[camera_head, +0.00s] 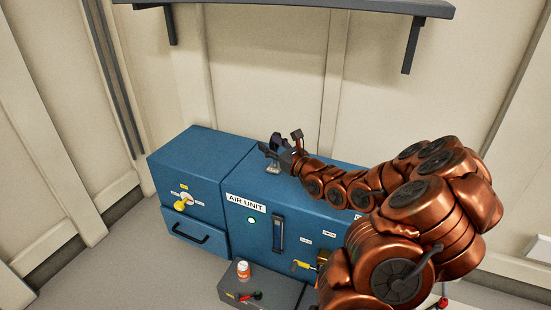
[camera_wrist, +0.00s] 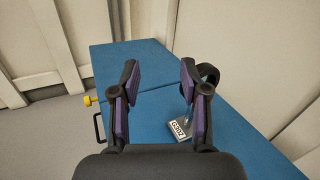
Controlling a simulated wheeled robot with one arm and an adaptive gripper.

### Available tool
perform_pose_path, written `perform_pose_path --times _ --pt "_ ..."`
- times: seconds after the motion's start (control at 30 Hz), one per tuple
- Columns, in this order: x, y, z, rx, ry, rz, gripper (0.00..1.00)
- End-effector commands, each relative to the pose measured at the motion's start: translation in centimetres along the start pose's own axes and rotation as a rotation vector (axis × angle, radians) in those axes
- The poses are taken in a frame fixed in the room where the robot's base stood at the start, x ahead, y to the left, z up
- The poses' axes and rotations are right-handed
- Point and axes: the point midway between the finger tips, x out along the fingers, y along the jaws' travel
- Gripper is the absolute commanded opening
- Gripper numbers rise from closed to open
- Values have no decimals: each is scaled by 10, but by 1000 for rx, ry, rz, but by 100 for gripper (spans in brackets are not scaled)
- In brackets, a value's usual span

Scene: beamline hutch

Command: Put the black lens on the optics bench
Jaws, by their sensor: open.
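A black ring-shaped lens (camera_wrist: 211,72) stands upright on a post, with a labelled plate (camera_wrist: 180,130) at its foot, on top of the blue cabinet marked AIR UNIT (camera_head: 246,203). In the wrist view my right finger partly covers the lens and its post. My gripper (camera_wrist: 160,72) is open with nothing visible between its fingertips; the lens is beyond the right finger. In the head view my gripper (camera_head: 281,143) is over the cabinet top, close to the lens, whose foot shows just below it (camera_head: 272,168). I cannot identify an optics bench.
A second blue cabinet (camera_head: 188,152) with a yellow knob (camera_head: 181,205) and a handle adjoins on the left. A dark shelf (camera_head: 290,4) is on the wall above.

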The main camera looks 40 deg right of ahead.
Motion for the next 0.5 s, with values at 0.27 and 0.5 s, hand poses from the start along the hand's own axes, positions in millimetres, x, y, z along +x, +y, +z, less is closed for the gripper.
perform_pose_path --times 0.27,0.5 --pt "-18 -49 -40 107 46 -139 45" --pt "-20 -45 -80 107 48 -140 45"
